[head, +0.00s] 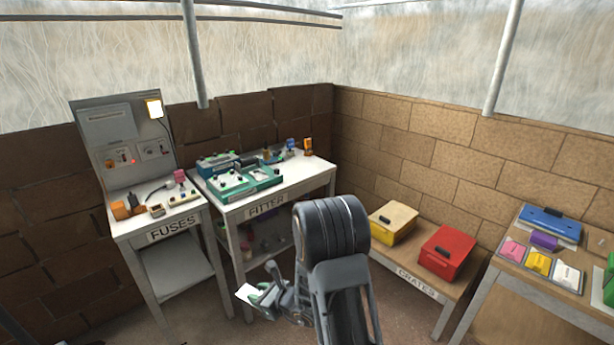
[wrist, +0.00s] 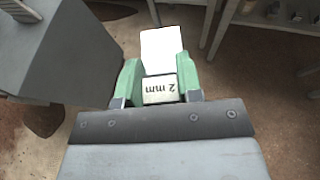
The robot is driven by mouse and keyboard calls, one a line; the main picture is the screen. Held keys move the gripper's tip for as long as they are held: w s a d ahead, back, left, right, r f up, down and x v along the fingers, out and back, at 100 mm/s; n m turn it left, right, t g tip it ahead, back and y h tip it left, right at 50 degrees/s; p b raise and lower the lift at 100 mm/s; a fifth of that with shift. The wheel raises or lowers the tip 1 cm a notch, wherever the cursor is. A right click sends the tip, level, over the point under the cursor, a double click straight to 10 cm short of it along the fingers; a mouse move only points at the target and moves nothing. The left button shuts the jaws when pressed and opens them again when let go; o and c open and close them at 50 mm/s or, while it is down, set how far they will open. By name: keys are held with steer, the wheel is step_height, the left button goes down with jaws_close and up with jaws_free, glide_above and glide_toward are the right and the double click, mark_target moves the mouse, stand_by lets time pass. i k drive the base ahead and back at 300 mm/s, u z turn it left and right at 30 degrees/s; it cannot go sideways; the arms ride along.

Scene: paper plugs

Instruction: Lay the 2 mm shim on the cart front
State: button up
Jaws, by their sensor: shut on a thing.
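My gripper (head: 262,299) is in front of the fitter bench, low over the floor. In the wrist view, its green fingers (wrist: 159,80) are shut on the 2 mm shim (wrist: 161,48), a flat white plate with a dark "2 mm" label at the gripped end. The free end points away from the jaws. The shim's white end (head: 246,292) also shows left of the gripper in the head view. I cannot pick out the cart front in either view.
The FUSES bench (head: 128,228) and FITTER bench (head: 230,212) stand at the left and back. The CRATES bench (head: 392,262) holds a yellow crate (head: 394,222) and a red crate (head: 447,252). A wooden table (head: 520,287) with coloured items is at right. Open floor lies between.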

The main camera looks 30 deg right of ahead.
mark_target(308, 166)
steer(key=z, duration=1.05)
steer(key=i, duration=1)
steer(key=z, duration=0.2)
